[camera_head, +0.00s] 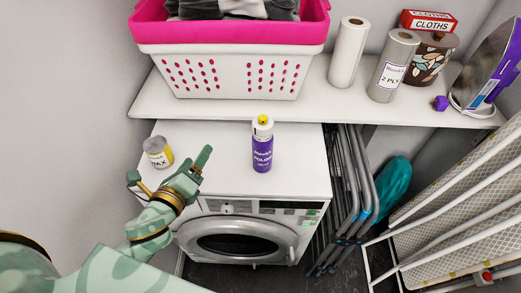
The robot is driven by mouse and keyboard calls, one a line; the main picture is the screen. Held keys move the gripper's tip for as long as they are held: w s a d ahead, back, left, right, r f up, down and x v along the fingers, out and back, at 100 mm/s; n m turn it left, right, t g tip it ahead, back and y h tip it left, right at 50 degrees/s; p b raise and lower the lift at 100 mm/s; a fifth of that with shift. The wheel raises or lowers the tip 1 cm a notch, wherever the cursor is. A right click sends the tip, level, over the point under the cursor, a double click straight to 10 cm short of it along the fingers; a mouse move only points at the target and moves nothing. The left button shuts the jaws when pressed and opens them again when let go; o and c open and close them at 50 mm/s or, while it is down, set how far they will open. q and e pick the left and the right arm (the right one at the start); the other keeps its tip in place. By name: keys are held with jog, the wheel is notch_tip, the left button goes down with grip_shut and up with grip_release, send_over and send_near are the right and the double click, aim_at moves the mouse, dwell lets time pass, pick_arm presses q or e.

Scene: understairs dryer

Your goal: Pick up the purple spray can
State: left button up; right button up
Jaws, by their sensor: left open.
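The purple spray can (262,149) stands upright on top of the white dryer (300,179). It has a purple body with a "POLISH" label, a white upper part and a yellow nozzle. My left gripper (169,178) is open and empty over the front left of the dryer top, to the left of the can and apart from it. My right gripper does not show.
A wax tin (158,152) stands close behind my left gripper. Above the dryer, a shelf (225,112) holds a pink and white laundry basket (235,75), paper rolls (393,68) and an iron (487,70). Folded metal frames (345,185) stand right of the dryer.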

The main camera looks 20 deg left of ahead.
aim_at(256, 137)
pick_arm(q)
jog(key=w+d+m+h, duration=0.2)
jog(key=w+d+m, duration=0.1)
jog(key=m, duration=0.2)
jog(key=w+d+m+h+p, duration=0.1)
jog(key=w+d+m+h, duration=0.2)
jog(key=m, duration=0.1)
jog(key=w+d+m+h+p, duration=0.1)
jog(key=w+d+m+h, duration=0.2)
jog(key=d+m, duration=0.1)
jog(key=shift+f+m, duration=0.25)
jog(key=shift+m, duration=0.55)
jog(key=x, duration=0.6)
jog(key=shift+s, duration=0.1)
jog(key=c, duration=1.2)
grip_shut()
jog(key=shift+p, duration=0.3)
jog(key=shift+r, duration=0.1)
